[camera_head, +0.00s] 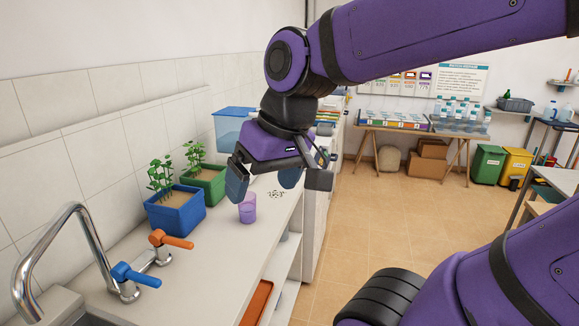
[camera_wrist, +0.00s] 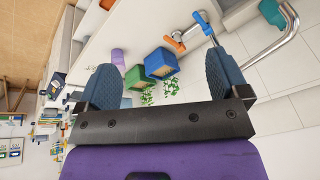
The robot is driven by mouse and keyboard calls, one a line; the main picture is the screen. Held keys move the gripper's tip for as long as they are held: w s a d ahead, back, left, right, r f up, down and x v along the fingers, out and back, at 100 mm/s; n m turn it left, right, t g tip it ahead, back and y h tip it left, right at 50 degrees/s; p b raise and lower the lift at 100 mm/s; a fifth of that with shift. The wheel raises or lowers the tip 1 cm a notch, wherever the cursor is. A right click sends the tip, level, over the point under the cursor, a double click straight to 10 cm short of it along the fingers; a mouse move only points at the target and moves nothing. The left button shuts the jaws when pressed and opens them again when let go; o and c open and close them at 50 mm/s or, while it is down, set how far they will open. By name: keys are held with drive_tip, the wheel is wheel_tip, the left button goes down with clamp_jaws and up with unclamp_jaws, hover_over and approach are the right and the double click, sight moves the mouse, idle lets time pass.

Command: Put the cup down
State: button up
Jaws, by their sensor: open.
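A purple, see-through cup (camera_head: 247,208) stands upright on the pale counter (camera_head: 215,262), beside the blue planter. My gripper (camera_head: 264,182) is open and empty, with its two blue-grey fingers spread apart. In the head view it hangs above the cup, its left finger just over the cup's rim and partly in line with it. In the wrist view the cup (camera_wrist: 118,57) shows beyond the tip of the left finger, not between the fingers of my gripper (camera_wrist: 160,62). They look apart.
A blue planter (camera_head: 176,215) and a green planter (camera_head: 208,190) stand along the tiled wall. A tap with orange and blue handles (camera_head: 136,275) is nearer. A blue bin (camera_head: 231,122) is behind my gripper. The counter's front strip is clear.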

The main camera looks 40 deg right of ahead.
drive_tip(key=shift+t+h, duration=0.8)
drive_tip(key=s+d+r, duration=0.2)
drive_tip(key=d, duration=0.1)
drive_tip(key=shift+s, duration=0.15)
